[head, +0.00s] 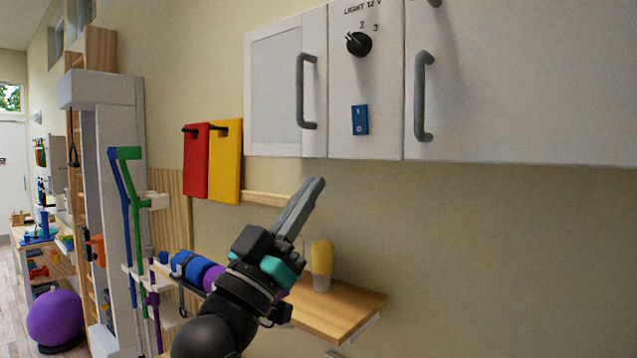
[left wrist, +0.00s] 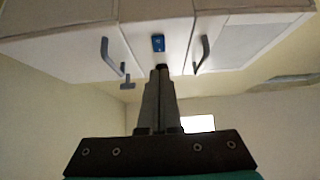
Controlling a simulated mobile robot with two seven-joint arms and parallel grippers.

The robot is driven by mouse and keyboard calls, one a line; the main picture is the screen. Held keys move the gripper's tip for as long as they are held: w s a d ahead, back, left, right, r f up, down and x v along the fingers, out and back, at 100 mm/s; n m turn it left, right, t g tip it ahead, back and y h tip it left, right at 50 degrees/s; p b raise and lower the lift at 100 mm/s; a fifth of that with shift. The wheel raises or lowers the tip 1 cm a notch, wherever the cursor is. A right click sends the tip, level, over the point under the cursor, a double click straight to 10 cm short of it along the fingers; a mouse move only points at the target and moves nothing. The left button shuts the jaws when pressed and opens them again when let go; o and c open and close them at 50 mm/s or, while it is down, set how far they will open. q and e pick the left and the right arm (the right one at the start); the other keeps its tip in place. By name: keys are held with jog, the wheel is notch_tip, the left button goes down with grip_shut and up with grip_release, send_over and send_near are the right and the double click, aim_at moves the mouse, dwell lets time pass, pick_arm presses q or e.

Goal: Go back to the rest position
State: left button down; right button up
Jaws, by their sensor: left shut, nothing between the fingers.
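My left gripper (head: 305,205) is raised in front of the wall, below the white wall cabinet (head: 530,90). Its two fingers are shut together with nothing between them, and they point up and to the right. In the left wrist view the shut fingers (left wrist: 159,95) point up toward the cabinet underside and the blue rocker switch (left wrist: 158,43). In the head view the blue switch (head: 360,120) sits on the panel under a black rotary knob (head: 359,43). My right gripper is not in view.
A wooden shelf (head: 340,312) with a yellow-topped object (head: 321,262) stands behind my left arm. Red (head: 196,160) and yellow (head: 226,160) mats hang on the wall. Crutches (head: 130,200) and a purple ball (head: 56,318) are at left. The wall at right is bare.

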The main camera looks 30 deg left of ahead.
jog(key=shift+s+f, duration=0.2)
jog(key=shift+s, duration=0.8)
